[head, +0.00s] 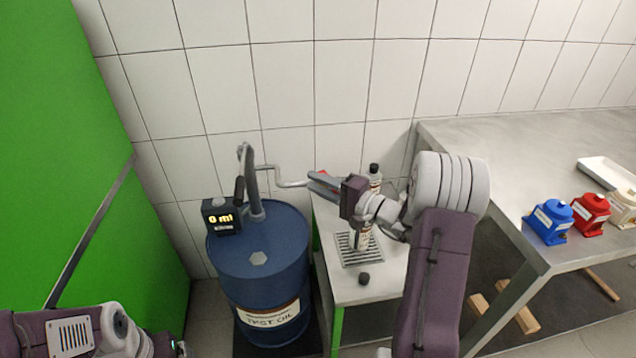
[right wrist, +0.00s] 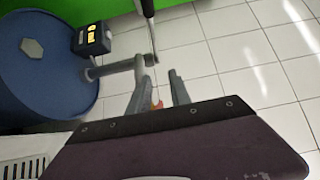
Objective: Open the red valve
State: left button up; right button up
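The red valve shows as a small red patch (head: 323,173) just behind my right gripper's fingers in the head view. The rest of it is hidden. In the right wrist view a small red and orange bit (right wrist: 156,104) shows between the fingers. My right gripper (head: 318,184) is at the end of the grey pipe (head: 285,183) that comes from the pump on the blue barrel (head: 262,242). Its fingers (right wrist: 159,78) stand apart in the right wrist view; contact with the valve cannot be made out. My left arm shows at the bottom left, its fingers out of view.
A display reading 0 ml (head: 221,217) sits on the barrel. A bottle (head: 363,238) stands on a grate (head: 347,256) on the small white table, with a black cap (head: 364,279) in front. A metal table (head: 540,140) at right carries blue, red and cream containers.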

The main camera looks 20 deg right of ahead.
jog(key=shift+r, duration=0.1)
grip_shut()
